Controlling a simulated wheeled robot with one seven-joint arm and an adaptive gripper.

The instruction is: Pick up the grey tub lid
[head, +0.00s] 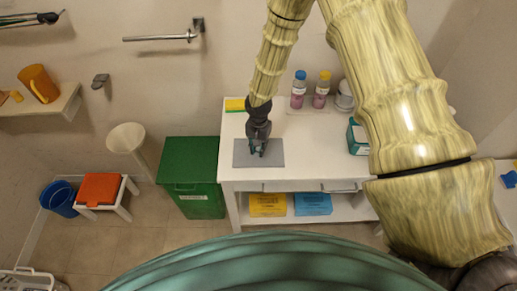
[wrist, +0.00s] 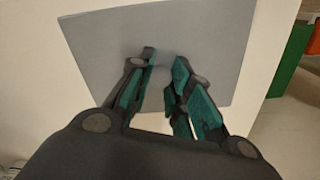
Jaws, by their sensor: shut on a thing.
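The grey tub lid (head: 274,159) is a flat grey rectangle over the front left of the white cabinet top (head: 305,172). It fills the upper middle of the wrist view (wrist: 205,32). My gripper (head: 258,152) points down at the middle of the lid, and its teal-padded fingers show in the wrist view (wrist: 163,62). The fingers are shut on the lid near its centre; the part between the fingertips is hard to make out. I cannot tell whether the lid touches the cabinet top or is slightly raised.
Two bottles (head: 309,88) stand at the back of the cabinet top, with a teal box (head: 357,138) to the right. A green bin (head: 190,172) stands close on the left. Yellow (head: 267,205) and blue (head: 313,204) packs lie on the lower shelf.

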